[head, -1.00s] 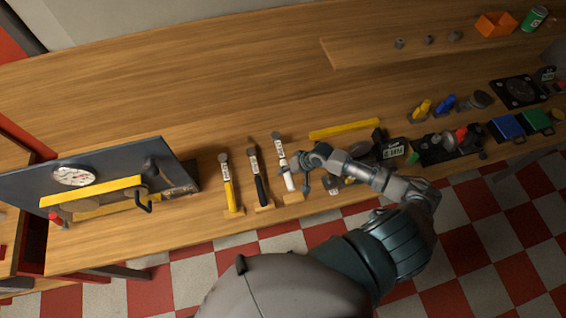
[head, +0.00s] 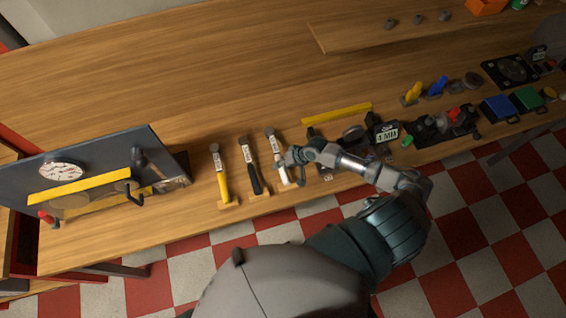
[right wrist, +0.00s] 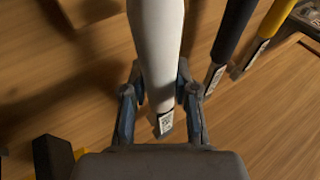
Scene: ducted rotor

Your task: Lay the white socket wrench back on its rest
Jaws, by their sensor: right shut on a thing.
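The white socket wrench (head: 275,147) has a white handle and a dark metal head that points toward the back of the bench. My right gripper (head: 287,162) is at its handle. In the right wrist view the handle (right wrist: 156,40) runs between the two fingers (right wrist: 160,98), which are shut on it. A pale wooden block (right wrist: 92,10), which looks like a rest, shows left of the handle there, apart from it in the picture. How high the wrench is above the bench is hard to tell. My left gripper is not in view.
A yellow bar (head: 337,114) lies behind, to the right. Several dark parts crowd the bench farther right. The bench (head: 190,95) behind is clear.

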